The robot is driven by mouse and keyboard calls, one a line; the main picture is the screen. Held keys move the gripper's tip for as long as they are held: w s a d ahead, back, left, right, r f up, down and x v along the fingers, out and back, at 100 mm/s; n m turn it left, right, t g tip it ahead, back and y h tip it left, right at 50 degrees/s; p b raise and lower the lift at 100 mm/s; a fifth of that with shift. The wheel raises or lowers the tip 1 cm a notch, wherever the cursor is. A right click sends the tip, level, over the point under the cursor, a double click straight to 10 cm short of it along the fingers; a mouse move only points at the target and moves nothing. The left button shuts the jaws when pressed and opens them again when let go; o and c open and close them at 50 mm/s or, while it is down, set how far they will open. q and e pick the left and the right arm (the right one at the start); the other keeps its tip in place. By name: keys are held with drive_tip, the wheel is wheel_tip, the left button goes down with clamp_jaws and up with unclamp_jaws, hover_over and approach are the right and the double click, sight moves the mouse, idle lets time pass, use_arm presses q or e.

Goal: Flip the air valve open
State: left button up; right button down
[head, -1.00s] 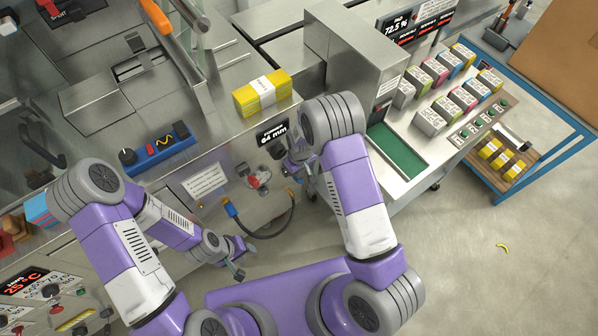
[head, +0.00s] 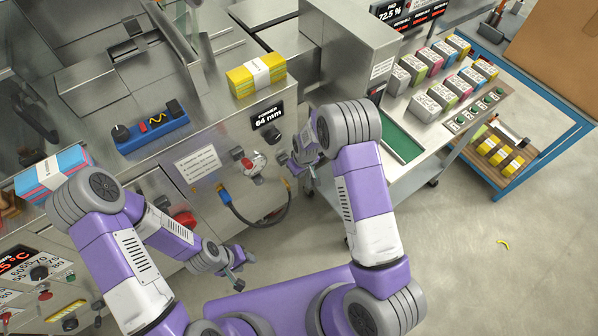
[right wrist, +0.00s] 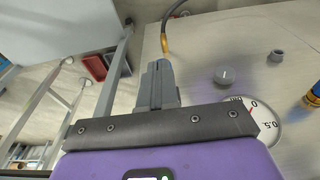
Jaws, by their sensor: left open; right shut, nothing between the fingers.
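A small red-and-grey fitting (head: 253,165), which looks like the air valve, sits on the machine's front panel; its lever position is too small to tell. My right gripper (head: 296,167) is just right of it in the head view, apart from it. In the right wrist view the right gripper (right wrist: 160,68) is shut and empty in front of the panel. A round gauge (right wrist: 266,122) is partly hidden behind the gripper's mount, and a grey knob (right wrist: 223,75) is right of the fingers. My left gripper (head: 233,270) is open and empty, low in front of the machine.
A dark hose (head: 272,222) with a blue end (head: 223,196) loops below the fitting. A white label (head: 198,163) and a display (head: 267,116) are on the panel. A steel side table (head: 420,150) stands at right. Floor at lower right is mostly clear.

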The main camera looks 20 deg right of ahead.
use_arm(q)
drive_tip(key=f+b, duration=0.1)
drive_tip(key=f, duration=0.1)
drive_tip(key=f+b, duration=0.1)
drive_tip(key=b, duration=0.1)
drive_tip(key=f+b, duration=0.2)
drive_tip(key=shift+w+f, duration=0.25)
drive_tip(key=shift+f, duration=0.1)
use_arm(e)
wheel_tip(320, 180, down, 8)
drive_tip(key=s, duration=0.1)
drive_tip(key=shift+s+d+f, duration=0.2)
drive_tip(key=shift+d, duration=0.1)
idle(0.5)
use_arm(q)
drive_tip(key=r+p, duration=0.1)
drive_tip(key=r, duration=0.1)
drive_tip(key=s+r+p, duration=0.1)
drive_tip(key=p, duration=0.1)
drive_tip(key=s+r+p, duration=0.1)
drive_tip(key=r+p, duration=0.1)
drive_tip(key=shift+d+r, duration=0.3)
drive_tip(key=shift+d, duration=0.05)
use_arm(e)
drive_tip(key=s+d+r, duration=0.2)
drive_tip(key=s+r, duration=0.4)
drive_tip(key=s, duration=0.1)
drive_tip(key=shift+d+r, duration=0.3)
